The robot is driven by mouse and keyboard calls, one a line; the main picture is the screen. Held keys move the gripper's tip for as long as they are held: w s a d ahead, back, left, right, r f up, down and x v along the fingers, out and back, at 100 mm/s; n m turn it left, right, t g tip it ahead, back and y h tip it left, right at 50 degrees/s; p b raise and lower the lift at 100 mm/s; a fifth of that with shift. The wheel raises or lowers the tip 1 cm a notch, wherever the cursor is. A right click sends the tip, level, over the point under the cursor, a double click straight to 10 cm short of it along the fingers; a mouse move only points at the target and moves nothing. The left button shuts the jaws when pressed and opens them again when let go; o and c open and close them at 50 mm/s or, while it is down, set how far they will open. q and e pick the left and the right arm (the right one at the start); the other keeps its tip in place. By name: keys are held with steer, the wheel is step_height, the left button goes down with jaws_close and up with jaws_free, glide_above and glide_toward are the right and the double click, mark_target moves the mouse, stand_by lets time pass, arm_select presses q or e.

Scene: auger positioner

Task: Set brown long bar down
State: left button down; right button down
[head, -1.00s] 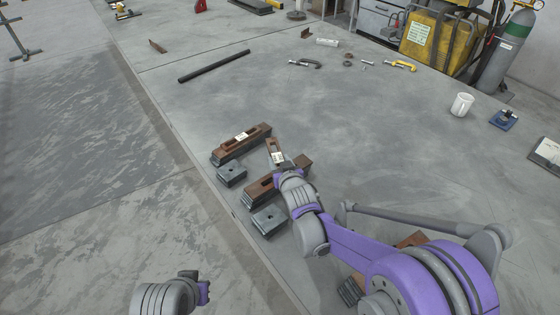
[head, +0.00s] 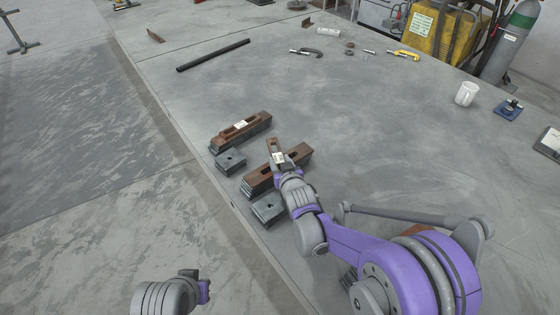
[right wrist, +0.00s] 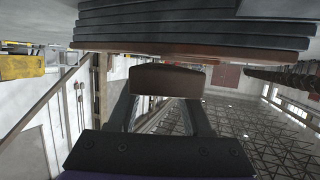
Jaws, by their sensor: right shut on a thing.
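The brown long bar (head: 275,144) is slotted and carries a white label. My right gripper (head: 283,163) is shut on it. The bar is over or at the near stack (head: 302,154), a brown slotted bar on dark plates. In the right wrist view, the held bar's brown end (right wrist: 167,80) shows between the fingers. The stack's layered plates (right wrist: 190,28) are very close to it; I cannot tell whether they touch. My wrist hides part of the near stack in the head view. My left arm's end (head: 203,290) is at the bottom; its jaw opening cannot be made out.
A similar stack (head: 238,136) with a labelled brown bar stands beyond. Grey blocks (head: 230,161) (head: 267,209) sit beside the stacks, near the table's left edge. The table middle is clear.

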steer(key=shift+f+b, duration=0.5)
steer(key=shift+f, duration=0.05)
steer(key=shift+c, duration=1.3)
jaws_free()
steer(key=shift+s, duration=0.1)
